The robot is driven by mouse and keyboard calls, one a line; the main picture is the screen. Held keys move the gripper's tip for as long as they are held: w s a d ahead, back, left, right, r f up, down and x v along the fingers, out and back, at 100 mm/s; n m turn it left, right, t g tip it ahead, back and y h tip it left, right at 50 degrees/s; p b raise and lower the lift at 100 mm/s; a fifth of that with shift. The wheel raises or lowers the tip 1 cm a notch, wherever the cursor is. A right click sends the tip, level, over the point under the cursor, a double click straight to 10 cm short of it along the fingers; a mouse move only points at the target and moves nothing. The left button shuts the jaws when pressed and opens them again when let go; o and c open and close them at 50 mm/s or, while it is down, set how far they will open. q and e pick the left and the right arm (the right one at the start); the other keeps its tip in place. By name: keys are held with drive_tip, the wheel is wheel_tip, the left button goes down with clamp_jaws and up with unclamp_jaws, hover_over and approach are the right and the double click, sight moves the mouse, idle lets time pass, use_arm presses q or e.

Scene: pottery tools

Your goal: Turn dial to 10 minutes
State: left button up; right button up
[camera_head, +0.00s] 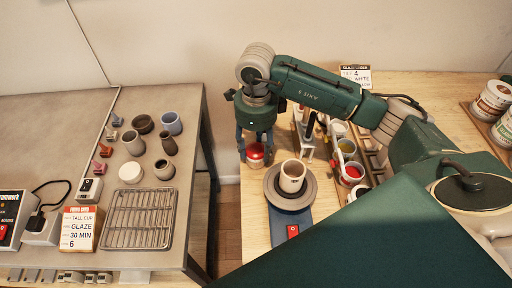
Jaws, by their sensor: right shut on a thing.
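My right gripper (254,146) reaches down at the left edge of the wooden table, fingers pointing down. It is shut on a small round red-and-white thing (256,157), which stands at the table edge and may be the timer with the dial. The fingers sit on either side of its top. Any scale or number on it is too small to read. My left gripper is not in view.
A cup (292,176) stands on a round wheel (272,193) just right of the gripper. Glaze pots (351,172) lie further right. A gap separates this table from the grey table (60,120), which holds pottery, a wire rack (139,219) and a card (81,228).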

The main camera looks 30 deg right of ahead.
sight(255, 150)
drive_tip(key=m+b, duration=0.3)
drive_tip(key=m, duration=0.2)
drive_tip(key=shift+f, duration=0.15)
drive_tip(key=m+b, duration=0.2)
drive_tip(key=m, duration=0.3)
drive_tip(key=shift+a, duration=0.1)
idle(0.5)
drive_tip(key=o, duration=1.2)
drive_tip(key=shift+r, duration=0.2)
wheel_tip(255, 150, up, 12)
drive_tip(key=shift+f, duration=0.1)
drive_tip(key=shift+s, duration=0.1)
